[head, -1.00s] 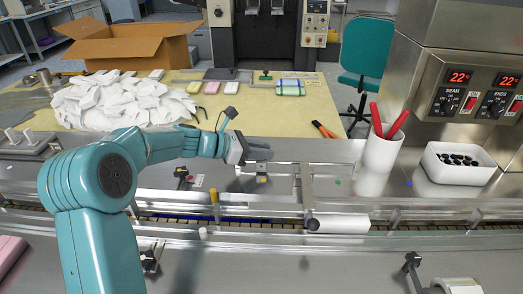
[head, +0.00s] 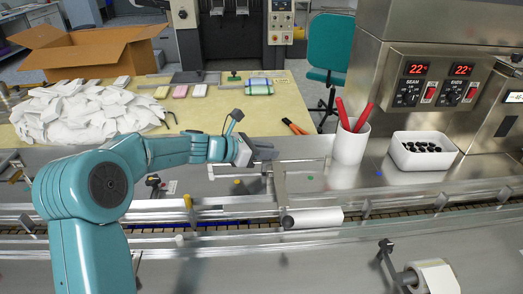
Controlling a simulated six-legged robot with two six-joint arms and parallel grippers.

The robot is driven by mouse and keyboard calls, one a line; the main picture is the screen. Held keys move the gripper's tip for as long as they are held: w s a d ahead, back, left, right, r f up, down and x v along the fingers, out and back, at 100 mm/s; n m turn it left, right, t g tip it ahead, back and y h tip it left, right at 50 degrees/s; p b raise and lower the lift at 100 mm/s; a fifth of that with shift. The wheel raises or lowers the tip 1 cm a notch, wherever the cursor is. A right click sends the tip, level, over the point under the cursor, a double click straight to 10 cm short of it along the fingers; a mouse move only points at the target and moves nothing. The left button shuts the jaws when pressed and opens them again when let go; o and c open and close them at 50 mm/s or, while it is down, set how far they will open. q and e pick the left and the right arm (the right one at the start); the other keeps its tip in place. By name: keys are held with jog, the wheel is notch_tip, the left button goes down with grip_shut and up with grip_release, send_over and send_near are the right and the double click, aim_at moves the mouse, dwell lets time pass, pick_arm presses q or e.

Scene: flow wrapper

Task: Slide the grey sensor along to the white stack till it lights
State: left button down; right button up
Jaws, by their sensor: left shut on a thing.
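My left gripper (head: 264,153) is above the metal rails on the near side of the bench, its fingers pointing right. It is shut on the grey sensor, a small grey piece that is mostly hidden by the fingers. A white stack (head: 318,217), a long rounded shape lying on its side, rests on the conveyor lane to the right of and nearer than the gripper. A clear gap lies between them. I cannot make out a lit lamp on the sensor. My right gripper is not in view.
A white cup (head: 351,143) with red-handled tools and a white tray (head: 424,165) of dark pieces stand to the right. A pile of white pouches (head: 80,112) lies at left. A yellow-topped post (head: 188,202) and crossing rails (head: 281,184) stand near the lane.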

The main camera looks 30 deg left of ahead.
pick_arm(q)
jog(key=c, duration=1.1)
grip_release()
jog(key=v, duration=1.6)
jog(key=shift+s+p, duration=0.15)
jog(key=shift+p, duration=0.3)
jog(key=shift+a+r, duration=0.1)
